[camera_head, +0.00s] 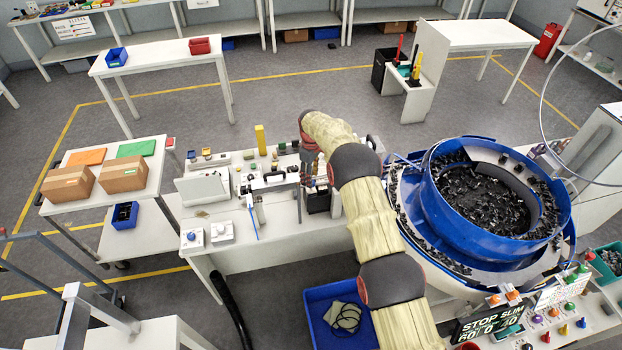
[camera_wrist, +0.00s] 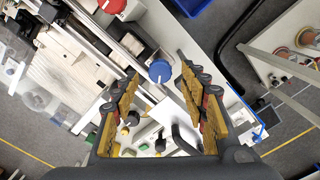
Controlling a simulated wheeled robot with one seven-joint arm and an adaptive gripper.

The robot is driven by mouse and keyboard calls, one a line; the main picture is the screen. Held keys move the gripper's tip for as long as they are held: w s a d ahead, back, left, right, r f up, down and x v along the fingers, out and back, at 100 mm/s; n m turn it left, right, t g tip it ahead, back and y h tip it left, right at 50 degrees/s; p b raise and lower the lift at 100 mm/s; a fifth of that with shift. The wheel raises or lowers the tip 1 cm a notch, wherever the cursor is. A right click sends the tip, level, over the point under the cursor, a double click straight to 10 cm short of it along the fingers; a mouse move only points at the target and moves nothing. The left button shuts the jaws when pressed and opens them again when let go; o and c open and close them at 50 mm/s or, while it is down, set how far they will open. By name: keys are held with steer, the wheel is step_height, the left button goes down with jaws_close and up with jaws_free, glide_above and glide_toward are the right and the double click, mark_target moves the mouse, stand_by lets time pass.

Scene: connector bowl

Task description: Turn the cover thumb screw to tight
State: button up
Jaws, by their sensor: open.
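A round blue knob (camera_wrist: 160,71) with a pale pointer mark shows in the wrist view, on the edge of a white and metal fixture (camera_wrist: 85,55). It looks like the cover thumb screw, but I cannot be sure; whether it is tight cannot be told. My gripper (camera_wrist: 158,76) is open, its two yellow-padded fingers on either side of the knob in the picture. I see no contact, and the gap in depth is unclear. In the head view my gripper (camera_head: 312,165) is over the white workbench (camera_head: 285,222), partly hidden by my arm.
A red knob (camera_wrist: 112,6) sits on the fixture. Several small knobs and a black curved handle (camera_wrist: 185,138) show between and below my fingers. The large blue bowl feeder (camera_head: 440,205) stands right of the bench. A blue bin (camera_head: 322,315) is below the bench front.

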steer(key=shift+f, duration=1.25)
steer(key=shift+c, duration=0.9)
jaws_close()
steer(key=shift+f+m+b, duration=0.15)
steer(key=shift+m+b, duration=0.25)
steer(key=shift+b, duration=0.1)
steer(key=m+b, duration=0.1)
steer(key=b, duration=0.2)
steer(key=shift+m, duration=0.4)
steer(key=shift+m+b, duration=2)
steer(key=shift+m, duration=0.5)
steer(key=shift+r, duration=0.2)
